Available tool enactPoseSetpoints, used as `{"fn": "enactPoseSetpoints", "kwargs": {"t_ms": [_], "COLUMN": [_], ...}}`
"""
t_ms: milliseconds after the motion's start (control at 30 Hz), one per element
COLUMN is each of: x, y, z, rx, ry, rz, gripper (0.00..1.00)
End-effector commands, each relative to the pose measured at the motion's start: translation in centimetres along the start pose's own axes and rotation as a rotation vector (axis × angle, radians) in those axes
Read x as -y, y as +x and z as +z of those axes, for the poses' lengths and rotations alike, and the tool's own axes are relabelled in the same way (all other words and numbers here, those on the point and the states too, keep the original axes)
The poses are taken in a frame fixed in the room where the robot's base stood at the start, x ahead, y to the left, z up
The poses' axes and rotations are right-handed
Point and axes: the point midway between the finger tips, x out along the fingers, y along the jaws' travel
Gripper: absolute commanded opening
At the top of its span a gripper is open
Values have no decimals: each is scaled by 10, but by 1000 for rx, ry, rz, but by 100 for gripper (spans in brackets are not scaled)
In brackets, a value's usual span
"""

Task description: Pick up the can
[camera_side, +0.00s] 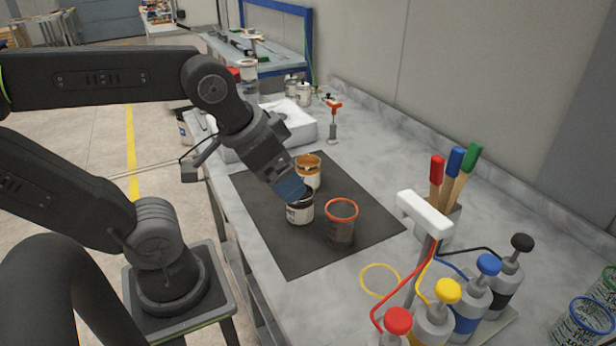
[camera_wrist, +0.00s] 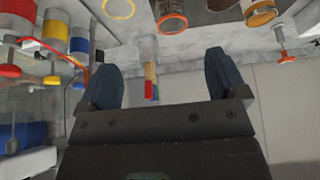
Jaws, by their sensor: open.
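Two cans stand upright on the dark mat (camera_side: 270,240) in the side view. One has a pale label and a dark rim (camera_side: 300,215); the other, behind it, has an orange-brown top (camera_side: 308,178). My gripper (camera_side: 291,193) points down at an angle at the dark-rimmed can, and its blue-grey fingers overlap the can's top in the picture. I cannot tell whether they touch it. In the wrist view my gripper (camera_wrist: 163,78) is open with nothing held between its fingers. There the dark-rimmed can (camera_wrist: 222,5) and orange can (camera_wrist: 260,14) show at the top edge.
An orange-rimmed cup (camera_side: 341,224) stands close right of the dark-rimmed can. Pump bottles (camera_side: 470,308), a white-topped stand (camera_side: 424,214) and colored-handled brushes (camera_side: 455,178) are at the right. A white box (camera_side: 290,118) lies behind. The front of the mat is clear.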

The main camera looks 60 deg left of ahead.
Motion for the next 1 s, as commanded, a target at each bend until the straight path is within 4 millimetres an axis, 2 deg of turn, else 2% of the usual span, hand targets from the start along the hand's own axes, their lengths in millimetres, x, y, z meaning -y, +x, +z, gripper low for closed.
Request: {"fn": "enactPoseSetpoints", "kwargs": {"t_ms": [167,200,433,567,667,800,1000], "x": [0,2,14,32,58,106,169], "y": [-39,-30,-10,2,10,16,16], "z": [-21,-21,-38,-54,-73,-93,-104], "rx": [-7,30,159,234,290,340,364], "ry": [0,-96,-615,-1003,-1384,-1866,-2326], "rz": [0,18,140,230,330,488,699], "gripper": [91,91,91,91,91,91,91]}}
